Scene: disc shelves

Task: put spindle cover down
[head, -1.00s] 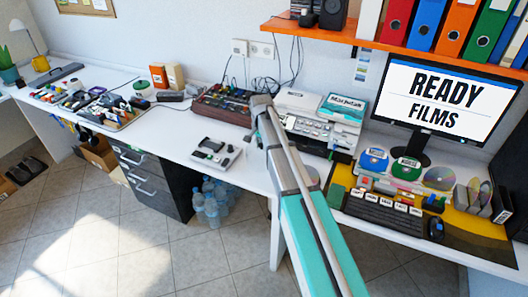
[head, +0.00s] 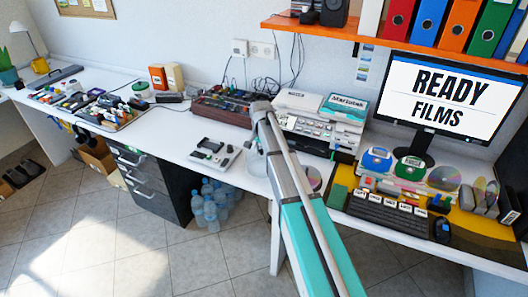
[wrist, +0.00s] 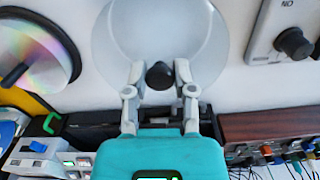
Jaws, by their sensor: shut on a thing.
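The spindle cover is a clear dome with a black knob. In the wrist view the cover (wrist: 160,35) fills the top middle, and my gripper (wrist: 160,78) is shut on its knob. In the head view the cover (head: 256,163) shows as a pale round edge just left of my arm, over the white desk. Most of it and my fingertips are hidden there. I cannot tell whether its rim touches the desk. A disc spindle (wrist: 38,55) with shiny discs and a dark post stands uncovered at the wrist view's left; it shows partly behind my arm in the head view (head: 313,178).
A grey device (head: 215,154) with dark knobs lies on the desk (head: 180,139) left of the cover. A brown-sided mixer (head: 222,106) and a printer (head: 318,133) stand behind. A keyboard (head: 387,213) and cased discs are to the right. Bare desk lies around the cover.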

